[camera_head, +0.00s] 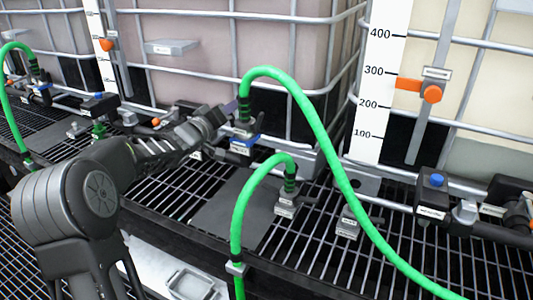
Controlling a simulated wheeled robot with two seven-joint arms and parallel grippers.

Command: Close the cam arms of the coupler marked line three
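My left arm comes in from the left, and its gripper (226,112) is at the upper end of a green hose, beside a coupler (243,132) with a black collar and a blue part below it. The fingers are small and dark here; I cannot tell whether they are open or touching the coupler. A second green hose ends in a grey coupler (288,200) standing on the grating to the right. Small white labels show on the fittings, but I cannot read which is line three. The cam arms are too small to make out clearly. My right gripper is not in view.
Caged totes (225,45) stand behind, with a white level scale (378,90) and orange clamp (432,92) at right. A black grating deck (345,262) carries a dark flat plate (222,212). The looping green hose (318,125) crosses the space right of my gripper.

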